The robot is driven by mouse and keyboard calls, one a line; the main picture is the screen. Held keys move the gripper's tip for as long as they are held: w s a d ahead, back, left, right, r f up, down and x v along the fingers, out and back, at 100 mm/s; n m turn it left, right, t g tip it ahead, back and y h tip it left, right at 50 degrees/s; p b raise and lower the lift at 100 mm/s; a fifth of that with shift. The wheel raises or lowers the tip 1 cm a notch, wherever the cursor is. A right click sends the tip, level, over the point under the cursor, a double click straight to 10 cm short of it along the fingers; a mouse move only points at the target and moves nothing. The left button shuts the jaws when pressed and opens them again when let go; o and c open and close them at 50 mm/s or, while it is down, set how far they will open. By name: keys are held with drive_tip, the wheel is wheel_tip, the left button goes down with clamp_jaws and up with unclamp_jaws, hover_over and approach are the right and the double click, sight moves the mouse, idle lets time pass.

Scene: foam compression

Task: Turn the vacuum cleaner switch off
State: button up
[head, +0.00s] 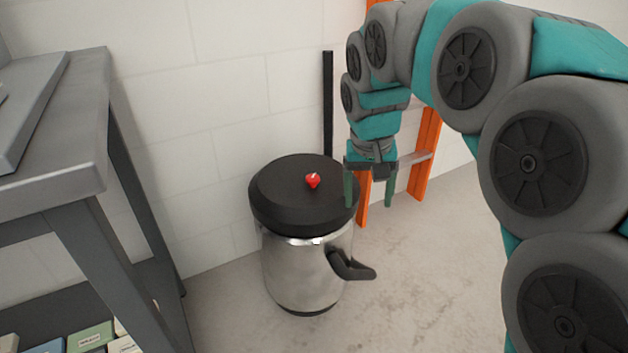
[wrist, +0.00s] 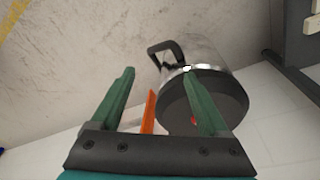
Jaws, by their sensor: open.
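The vacuum cleaner (head: 297,272) stands on the floor by the wall, with a silver body and a black lid. Its small red switch (head: 313,181) sits on top of the lid. My gripper (head: 369,203) is open and empty, pointing down beside the lid's right edge, to the right of the switch. In the wrist view, my gripper's two green fingers (wrist: 160,75) are spread apart. The vacuum cleaner (wrist: 205,55) shows behind the right finger there, and the red switch (wrist: 194,121) is partly hidden by that finger.
A grey metal table (head: 95,110) stands at the left, with boxes (head: 90,335) on its lower shelf. An orange ladder-like frame (head: 424,150) leans at the wall behind my gripper. A black pole (head: 328,100) rises behind the vacuum. The floor (head: 420,270) in front is clear.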

sight(312, 178)
drive_tip(key=w+a+f+m+t+b, duration=0.1)
drive_tip(key=w+a+f+t+b, duration=0.15)
drive_tip(key=w+a, duration=0.55)
drive_tip(key=w+a+f+m+t+b, duration=0.1)
drive_tip(key=w+a+b, duration=0.3)
drive_tip(key=w, duration=0.6)
drive_tip(key=shift+g, duration=0.35)
drive_tip(key=x, duration=0.5)
drive_tip(key=a+x, duration=0.1)
drive_tip(key=x, duration=0.2)
drive_tip(key=shift+w+p, duration=0.1)
drive_tip(key=shift+p, duration=0.25)
drive_tip(key=shift+r, duration=0.1)
clamp_jaws()
